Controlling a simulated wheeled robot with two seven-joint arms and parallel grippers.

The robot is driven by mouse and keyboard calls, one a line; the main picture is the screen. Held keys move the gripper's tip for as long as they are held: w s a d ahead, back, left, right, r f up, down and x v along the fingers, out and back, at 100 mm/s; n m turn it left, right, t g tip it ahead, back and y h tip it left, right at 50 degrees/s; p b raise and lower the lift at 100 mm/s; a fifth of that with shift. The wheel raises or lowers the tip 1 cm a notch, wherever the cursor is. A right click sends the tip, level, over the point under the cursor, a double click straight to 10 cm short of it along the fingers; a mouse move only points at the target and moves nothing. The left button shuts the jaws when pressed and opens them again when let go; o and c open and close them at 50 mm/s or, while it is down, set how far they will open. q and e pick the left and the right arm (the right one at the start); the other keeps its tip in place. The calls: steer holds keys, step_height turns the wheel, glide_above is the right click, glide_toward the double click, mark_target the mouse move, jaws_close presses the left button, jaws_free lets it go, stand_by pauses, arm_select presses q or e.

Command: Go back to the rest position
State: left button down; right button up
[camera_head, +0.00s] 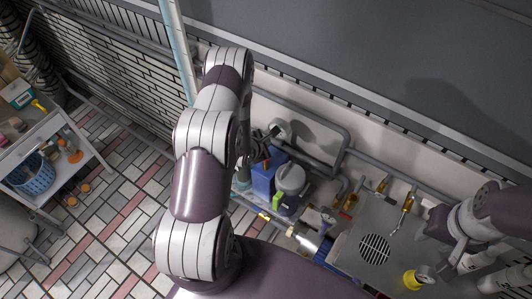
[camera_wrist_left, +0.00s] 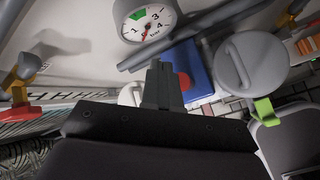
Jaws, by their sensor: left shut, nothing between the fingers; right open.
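My left arm reaches up the middle of the head view and bends over toward the wall. Its gripper (camera_head: 262,150) is small and partly hidden there, close to the wall pipes and above a blue box (camera_head: 264,178). In the left wrist view the fingers of my left gripper (camera_wrist_left: 162,85) are together, with nothing between them. A pressure gauge (camera_wrist_left: 148,20) and the blue box (camera_wrist_left: 190,65) show behind them. My right gripper (camera_head: 449,246) is at the right of the head view, over the grey counter; its fingers are apart and look empty.
Grey pipes (camera_head: 310,108) run along the wall beside my left gripper. A grey round canister (camera_head: 290,179) stands by the blue box. The grey counter (camera_head: 345,245) has a round drain grille and brass taps (camera_head: 407,205). A white cart (camera_head: 62,165) with a blue basket (camera_head: 30,174) stands at left. Tiled floor is open between.

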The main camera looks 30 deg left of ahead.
stand_by(0.3)
arm_select(q)
steer(key=shift+s+f+m, duration=0.25)
steer(key=shift+m, duration=0.45)
steer(key=s+d+f+m+g+b, duration=0.1)
steer(key=s+m+g+b, duration=0.1)
steer(key=s+m+g, duration=0.75)
steer(key=s+d+r+m+t+b, duration=0.1)
steer(key=s+d+r+m+b, duration=0.3)
steer(key=r+m, duration=0.4)
steer(key=s+d+r+m+b, duration=0.4)
steer(key=s+d+r+m, duration=0.1)
steer(key=d+r+m, duration=0.2)
steer(key=shift+r+m+t+b, duration=0.35)
steer(key=shift+r+m, duration=0.1)
steer(key=shift+m, duration=0.3)
